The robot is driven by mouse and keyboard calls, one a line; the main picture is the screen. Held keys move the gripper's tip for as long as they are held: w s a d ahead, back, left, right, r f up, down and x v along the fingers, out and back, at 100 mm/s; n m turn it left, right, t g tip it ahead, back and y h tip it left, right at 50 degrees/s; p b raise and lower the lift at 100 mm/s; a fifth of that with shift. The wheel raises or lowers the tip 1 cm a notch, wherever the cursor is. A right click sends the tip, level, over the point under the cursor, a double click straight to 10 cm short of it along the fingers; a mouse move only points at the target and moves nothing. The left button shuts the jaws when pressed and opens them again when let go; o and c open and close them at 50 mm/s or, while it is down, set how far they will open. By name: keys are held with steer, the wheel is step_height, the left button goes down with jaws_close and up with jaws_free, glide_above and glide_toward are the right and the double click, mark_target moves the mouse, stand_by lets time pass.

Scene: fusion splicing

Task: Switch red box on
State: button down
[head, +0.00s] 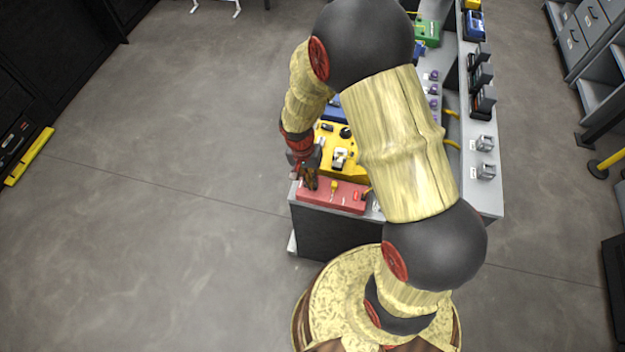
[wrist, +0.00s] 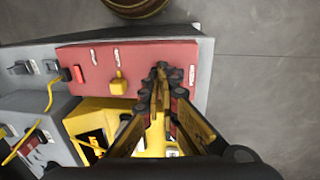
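The red box (head: 345,197) sits at the near end of the bench in the head view, and its top fills the upper part of the wrist view (wrist: 140,60). A yellow knob (wrist: 118,86) and a small red part (wrist: 78,73) show on it. My gripper (wrist: 160,75) is over the end of the box near a white label (wrist: 192,76). Its fingertips are together. They hide the surface right under them, so I cannot tell whether they touch the box or a switch there. In the head view my gripper (head: 309,180) is at the box's left end.
A yellow box (head: 345,165) with a switch stands directly behind the red box. A yellow cable (wrist: 49,95) runs beside the red box toward grey sockets (wrist: 22,67). Further devices line the bench and the shelf at right. The floor left of the bench is clear.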

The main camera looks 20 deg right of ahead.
mark_target(318, 186)
step_height(318, 186, up, 13)
steer(key=d+p, duration=0.2)
steer(key=shift+s, duration=0.35)
steer(key=s+a+r+n+t+y+b, duration=0.1)
steer(key=s+r+n+t+b, duration=0.5)
steer(key=s+r, duration=0.9)
step_height(318, 186, up, 4)
steer(key=shift+a+r+n+t+b, duration=0.15)
steer(key=shift+a+n+t+b, duration=0.25)
steer(key=shift+n+b, duration=0.3)
